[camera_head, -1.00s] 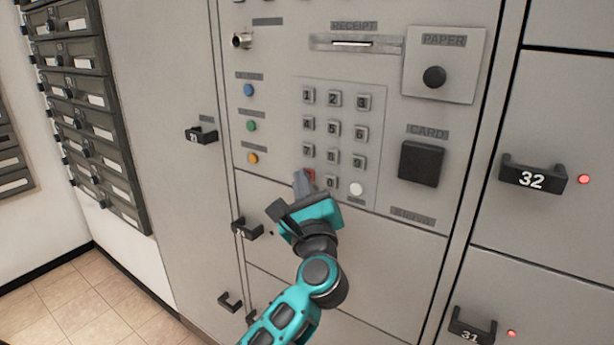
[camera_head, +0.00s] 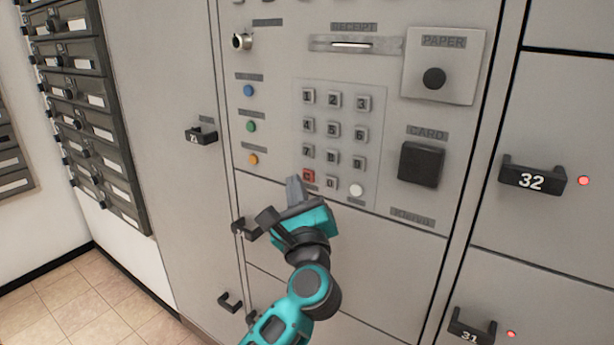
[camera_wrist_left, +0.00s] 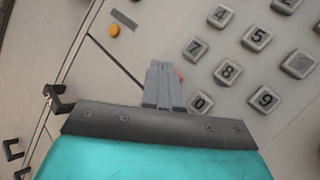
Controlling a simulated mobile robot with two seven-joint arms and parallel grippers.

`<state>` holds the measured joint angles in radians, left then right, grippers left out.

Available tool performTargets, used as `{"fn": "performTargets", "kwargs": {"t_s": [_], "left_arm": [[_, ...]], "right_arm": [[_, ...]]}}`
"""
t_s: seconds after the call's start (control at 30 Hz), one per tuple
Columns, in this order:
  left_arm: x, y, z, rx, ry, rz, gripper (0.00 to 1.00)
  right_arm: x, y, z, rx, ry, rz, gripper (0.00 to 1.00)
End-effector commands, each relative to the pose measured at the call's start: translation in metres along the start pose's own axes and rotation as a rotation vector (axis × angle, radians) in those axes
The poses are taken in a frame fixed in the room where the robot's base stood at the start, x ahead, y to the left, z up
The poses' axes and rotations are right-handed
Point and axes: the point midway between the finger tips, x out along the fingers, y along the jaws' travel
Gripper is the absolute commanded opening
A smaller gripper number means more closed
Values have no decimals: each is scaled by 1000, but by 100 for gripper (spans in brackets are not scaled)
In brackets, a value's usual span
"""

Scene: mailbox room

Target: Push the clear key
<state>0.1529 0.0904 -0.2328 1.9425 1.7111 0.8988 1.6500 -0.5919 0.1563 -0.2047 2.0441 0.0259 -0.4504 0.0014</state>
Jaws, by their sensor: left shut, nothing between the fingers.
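The red key (camera_head: 308,176) sits at the bottom left of the keypad (camera_head: 346,94), left of the 0 key (camera_head: 330,184). I take it as the clear key; its marking is too small to read. My left gripper (camera_head: 294,182) is shut and empty, its fingertips just left of and slightly below the red key in the head view. Whether they touch the panel I cannot tell. In the left wrist view the shut fingers (camera_wrist_left: 161,70) cover most of the red key, and only a red sliver (camera_wrist_left: 179,74) shows. My right gripper is not in view.
A white round button (camera_head: 356,190) is right of the 0 key. Blue, green and orange buttons (camera_head: 253,160) line the left side. A black card reader (camera_head: 421,164) is to the right. A black handle (camera_head: 246,228) juts out near my left gripper.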

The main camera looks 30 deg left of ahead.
Motion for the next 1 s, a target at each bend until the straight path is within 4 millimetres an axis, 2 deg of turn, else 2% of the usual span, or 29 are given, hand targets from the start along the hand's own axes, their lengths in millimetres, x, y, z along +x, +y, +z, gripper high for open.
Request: {"fn": "performTargets", "kwargs": {"t_s": [0.43,1.0], "left_arm": [[-30,22,21,1,2,0,0],[-32,23,23,1,0,0,0]], "right_arm": [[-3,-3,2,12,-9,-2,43],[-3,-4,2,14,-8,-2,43]]}}
